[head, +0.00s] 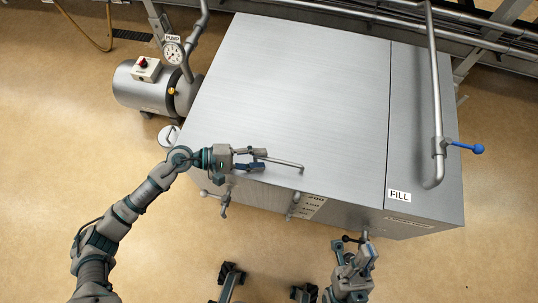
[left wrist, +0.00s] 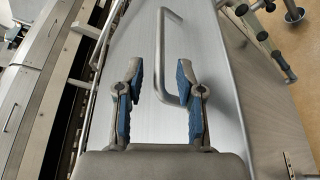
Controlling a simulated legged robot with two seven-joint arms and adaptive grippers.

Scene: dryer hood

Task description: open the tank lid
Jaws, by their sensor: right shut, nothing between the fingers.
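The tank (head: 300,90) is a large brushed-metal box with a wide lid panel on top and a narrower FILL section (head: 415,130) to its right. A thin metal bar handle (head: 287,163) lies near the lid's front edge. It also shows in the left wrist view (left wrist: 161,40), with its bent near end between my fingers. My left gripper (head: 264,160) is open around the handle's left end; gaps show in the left wrist view (left wrist: 160,72). My right gripper (head: 357,239) is shut and empty at the tank's front right edge. The lid looks flat and closed.
A pump (head: 145,85) with a gauge (head: 173,53) stands left of the tank. A pipe with a blue-handled valve (head: 478,149) rises on the right. Small valves (head: 224,203) stick out from the tank front. Pipes run behind the tank.

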